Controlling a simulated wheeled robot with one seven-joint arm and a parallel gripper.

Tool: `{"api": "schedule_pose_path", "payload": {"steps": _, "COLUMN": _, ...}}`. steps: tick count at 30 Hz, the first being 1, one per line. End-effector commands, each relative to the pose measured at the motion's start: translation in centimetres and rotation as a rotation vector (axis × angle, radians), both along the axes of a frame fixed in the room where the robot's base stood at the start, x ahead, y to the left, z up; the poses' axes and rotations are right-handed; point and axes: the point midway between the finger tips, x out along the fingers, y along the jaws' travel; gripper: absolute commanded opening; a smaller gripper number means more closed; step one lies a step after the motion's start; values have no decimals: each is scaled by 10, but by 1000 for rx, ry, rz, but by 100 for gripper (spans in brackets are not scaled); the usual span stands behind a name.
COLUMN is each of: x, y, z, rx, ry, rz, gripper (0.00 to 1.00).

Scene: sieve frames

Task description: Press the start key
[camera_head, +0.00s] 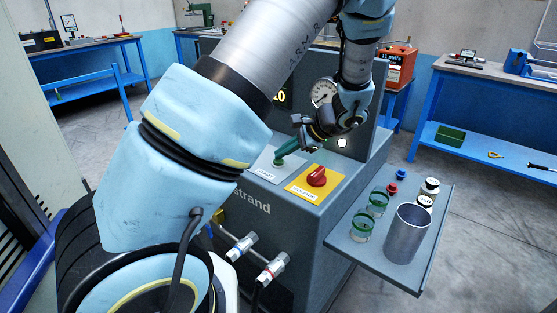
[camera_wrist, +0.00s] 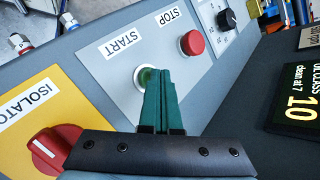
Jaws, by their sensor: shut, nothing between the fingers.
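The start key is a green round button in a pale ring (camera_wrist: 142,76) on a light grey plate, below the word START in the wrist view. My gripper (camera_wrist: 163,72) has its two green fingers closed together, and the tips lie over the key and hide part of it. I cannot tell whether they touch it. In the head view my gripper (camera_head: 284,153) points down at the plate, and the START label (camera_head: 266,175) shows in front of it. The red stop button (camera_wrist: 192,42) is beside the key on the same plate.
A red isolator knob (camera_head: 317,176) on a yellow plate sits beside the start plate. A black dial (camera_wrist: 227,19) and a lit display (camera_wrist: 297,105) are nearby. A side shelf (camera_head: 345,240) holds a metal cup (camera_head: 407,234), green-rimmed glasses (camera_head: 362,228) and small jars.

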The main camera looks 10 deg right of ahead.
Motion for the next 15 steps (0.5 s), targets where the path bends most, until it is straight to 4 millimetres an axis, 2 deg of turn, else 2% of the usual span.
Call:
{"api": "schedule_pose_path", "payload": {"steps": 10, "x": 0, "y": 0, "z": -1, "rx": -1, "ry": 0, "rz": -1, "gripper": 0}}
{"api": "schedule_pose_path", "payload": {"steps": 15, "x": 0, "y": 0, "z": 5, "rx": -1, "ry": 0, "rz": -1, "gripper": 0}}
